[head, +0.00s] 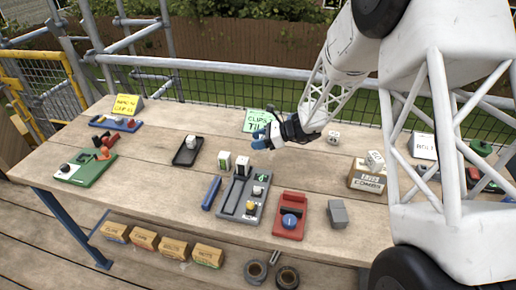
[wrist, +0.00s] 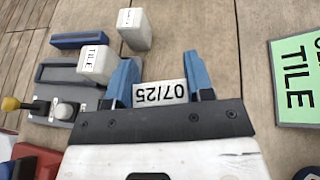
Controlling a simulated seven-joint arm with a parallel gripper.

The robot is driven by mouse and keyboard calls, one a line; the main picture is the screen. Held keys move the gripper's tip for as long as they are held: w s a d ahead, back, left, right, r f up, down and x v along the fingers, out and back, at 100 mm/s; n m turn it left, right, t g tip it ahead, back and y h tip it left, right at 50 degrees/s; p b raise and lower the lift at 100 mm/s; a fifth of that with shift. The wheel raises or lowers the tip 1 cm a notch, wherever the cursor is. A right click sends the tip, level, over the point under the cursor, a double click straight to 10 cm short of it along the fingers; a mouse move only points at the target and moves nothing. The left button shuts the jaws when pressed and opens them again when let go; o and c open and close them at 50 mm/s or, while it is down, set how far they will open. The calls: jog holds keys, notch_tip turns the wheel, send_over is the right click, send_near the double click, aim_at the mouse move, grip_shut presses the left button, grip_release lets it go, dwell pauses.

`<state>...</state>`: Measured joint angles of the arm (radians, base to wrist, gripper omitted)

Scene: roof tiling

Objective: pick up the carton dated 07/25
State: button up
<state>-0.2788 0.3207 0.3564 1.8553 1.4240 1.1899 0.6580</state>
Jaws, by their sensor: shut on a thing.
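The carton dated 07/25 (wrist: 160,93) is a small white block. Its label reads upside down in the wrist view. It sits between the two blue fingers of my gripper (wrist: 158,82), which are shut on it. In the head view my gripper (head: 262,138) is over the middle of the bench, in front of the green sign. I cannot make out the carton there, nor tell whether it touches the bench. Two other white cartons stand to the left: one marked TILE (wrist: 96,61) and one with small print (wrist: 133,29).
A green sign (wrist: 299,82) stands to the right of the carton in the wrist view. A grey tray with knobs (head: 239,207), a blue bar (head: 211,192) and a red holder with a blue ball (head: 289,214) lie nearer the front. A black tray (head: 181,161) lies left.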

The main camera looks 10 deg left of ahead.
jog(key=shift+r, duration=1.7)
